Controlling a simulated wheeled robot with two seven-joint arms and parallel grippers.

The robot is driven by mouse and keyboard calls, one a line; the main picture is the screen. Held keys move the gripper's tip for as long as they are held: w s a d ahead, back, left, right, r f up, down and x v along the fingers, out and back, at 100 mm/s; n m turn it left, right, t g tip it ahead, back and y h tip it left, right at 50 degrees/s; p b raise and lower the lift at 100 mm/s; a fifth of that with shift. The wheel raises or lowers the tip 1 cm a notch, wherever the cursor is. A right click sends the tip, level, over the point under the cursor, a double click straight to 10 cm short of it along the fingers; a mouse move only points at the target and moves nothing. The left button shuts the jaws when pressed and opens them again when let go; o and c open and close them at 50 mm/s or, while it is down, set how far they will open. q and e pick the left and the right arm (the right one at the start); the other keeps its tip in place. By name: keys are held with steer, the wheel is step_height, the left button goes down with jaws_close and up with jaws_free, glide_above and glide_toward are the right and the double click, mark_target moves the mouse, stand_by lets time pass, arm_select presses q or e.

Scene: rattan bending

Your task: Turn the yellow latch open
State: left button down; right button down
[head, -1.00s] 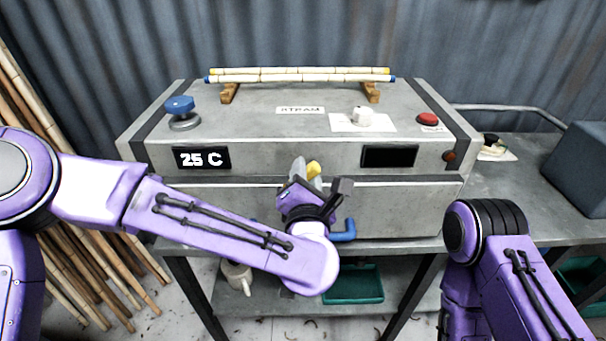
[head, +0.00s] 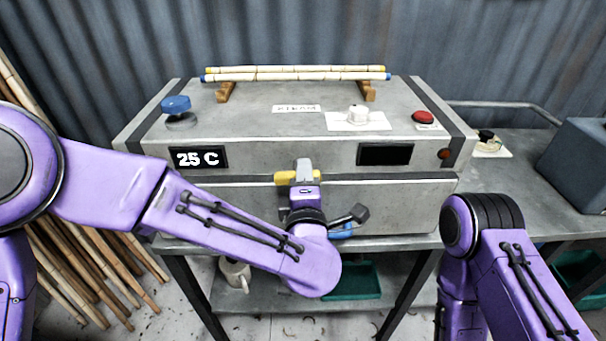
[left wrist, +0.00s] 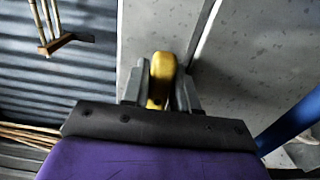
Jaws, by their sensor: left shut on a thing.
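The yellow latch (head: 284,177) is on the front of the grey steam box (head: 240,205), at the seam under the lid. In the head view it shows mostly left of my left gripper's fingers and looks roughly level. My left gripper (head: 303,170) is shut on the latch. In the left wrist view the yellow latch (left wrist: 162,78) sits between the two grey fingers of my left gripper (left wrist: 161,92). The fingers hide part of it in the head view. My right arm shows at the lower right, but its gripper is out of view.
The blue handle (head: 341,231) is just below my left gripper, partly hidden. Rattan poles (head: 295,76) rest on wooden holders on the lid, near a blue knob (head: 176,105) and a red button (head: 423,117). Bench space lies right of the box.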

arm_select(q)
steer(key=shift+m, duration=0.3)
steer(key=c, duration=1)
jaws_free()
steer(key=shift+o, duration=0.2)
steer(key=shift+s, duration=0.1)
steer(key=shift+f, duration=0.15)
